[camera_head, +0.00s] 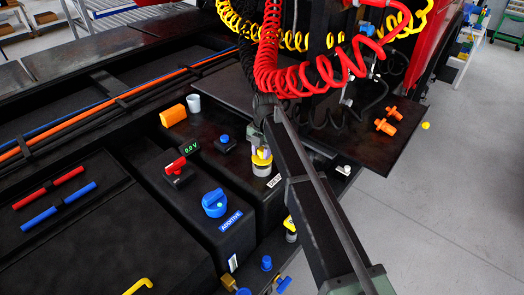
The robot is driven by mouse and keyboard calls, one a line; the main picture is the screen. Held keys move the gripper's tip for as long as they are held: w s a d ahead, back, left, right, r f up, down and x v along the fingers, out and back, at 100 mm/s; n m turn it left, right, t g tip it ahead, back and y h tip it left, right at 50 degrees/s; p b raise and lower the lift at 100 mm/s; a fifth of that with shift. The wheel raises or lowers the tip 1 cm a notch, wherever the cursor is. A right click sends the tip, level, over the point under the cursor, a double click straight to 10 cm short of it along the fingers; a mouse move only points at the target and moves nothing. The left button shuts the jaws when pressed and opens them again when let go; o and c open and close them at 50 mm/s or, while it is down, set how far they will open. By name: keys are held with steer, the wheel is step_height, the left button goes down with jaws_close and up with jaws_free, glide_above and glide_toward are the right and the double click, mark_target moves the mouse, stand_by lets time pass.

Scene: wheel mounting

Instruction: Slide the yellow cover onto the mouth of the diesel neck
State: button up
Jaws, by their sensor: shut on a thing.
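The yellow cover (261,160) sits in my gripper (262,151), which points down at the middle of the black tank. My gripper is shut on the cover. The pale diesel neck (262,170) shows directly below the cover, beside a white label (274,181). The cover appears over the neck's mouth, but I cannot tell whether it touches or how far it is on. My arm comes in from the lower right and hides part of the tank behind it.
A blue additive cap (214,203), a red-handled switch (176,168) by a 0.0 V display, an orange block (173,115) and a white cup (194,103) stand to the left. Red coiled hose (300,80) hangs above. Orange fittings (386,123) lie on the right plate.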

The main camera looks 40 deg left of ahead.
steer(key=shift+f, duration=0.15)
steer(key=shift+f+b, duration=1.15)
steer(key=shift+b, duration=0.1)
steer(key=o, duration=1.1)
steer(key=shift+r, duration=0.15)
steer(key=r+p, duration=0.3)
steer(key=w+r+p, duration=0.1)
steer(key=r+p, duration=0.7)
steer(key=shift+w, duration=0.15)
steer(key=shift+f, duration=0.15)
steer(key=shift+a+f, duration=0.1)
